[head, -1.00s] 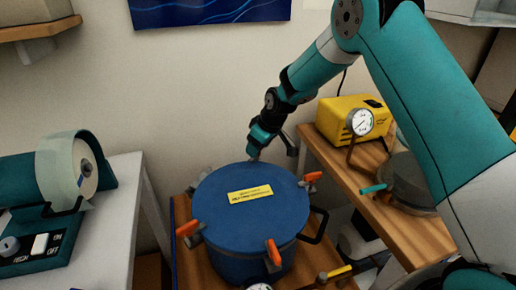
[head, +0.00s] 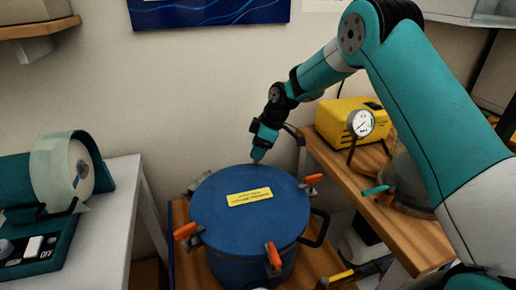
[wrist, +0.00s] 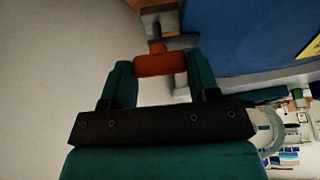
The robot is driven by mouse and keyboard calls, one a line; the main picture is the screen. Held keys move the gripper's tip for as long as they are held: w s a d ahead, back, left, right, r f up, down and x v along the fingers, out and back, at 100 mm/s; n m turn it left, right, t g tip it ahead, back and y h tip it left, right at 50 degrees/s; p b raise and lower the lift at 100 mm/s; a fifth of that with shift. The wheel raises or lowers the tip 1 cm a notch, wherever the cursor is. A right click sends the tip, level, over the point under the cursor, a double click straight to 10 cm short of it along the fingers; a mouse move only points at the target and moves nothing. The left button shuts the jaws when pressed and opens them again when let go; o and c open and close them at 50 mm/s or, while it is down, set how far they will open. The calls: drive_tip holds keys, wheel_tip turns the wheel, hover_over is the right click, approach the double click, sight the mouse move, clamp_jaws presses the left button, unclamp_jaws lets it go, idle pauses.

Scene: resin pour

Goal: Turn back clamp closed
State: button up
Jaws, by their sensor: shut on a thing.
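The blue pressure pot (head: 239,211) has a round lid with a yellow label (head: 250,198). Its clamps have orange handles: one at the left (head: 184,231), one at the front (head: 273,255) and one at the right (head: 313,179). My gripper (head: 259,156) is at the far rim of the lid, pointing down. In the wrist view my gripper (wrist: 161,80) is shut on the orange handle of the back clamp (wrist: 158,65), with a finger on each side. The clamp's grey metal part lies just beyond the handle, beside the blue pot. In the head view this clamp is hidden.
A yellow pump (head: 343,120) with a gauge (head: 360,123) stands on the wooden shelf at right. A teal machine (head: 50,225) with a tape roll is on the white table at left. The wall is close behind the pot.

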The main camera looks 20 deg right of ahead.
idle(0.3)
drive_tip(key=o, duration=0.9)
drive_tip(key=b+v, duration=0.1)
drive_tip(key=v, duration=1.6)
drive_tip(key=shift+d+r, duration=0.15)
drive_tip(key=shift+d, duration=0.1)
drive_tip(key=shift+s+a, duration=0.1)
drive_tip(key=s+a+r+m, duration=0.2)
drive_tip(key=s+a, duration=0.3)
drive_tip(key=s, duration=0.4)
drive_tip(key=s+a+r+m, duration=0.15)
drive_tip(key=s+a, duration=0.35)
drive_tip(key=s, duration=0.5)
drive_tip(key=s+f+m, duration=0.1)
drive_tip(key=s, duration=0.4)
drive_tip(key=s+f+m+g, duration=0.1)
drive_tip(key=s, duration=0.5)
drive_tip(key=s+a+f+m, duration=0.1)
drive_tip(key=s, duration=0.5)
drive_tip(key=shift+s+g, duration=0.2)
drive_tip(key=shift+g, duration=0.1)
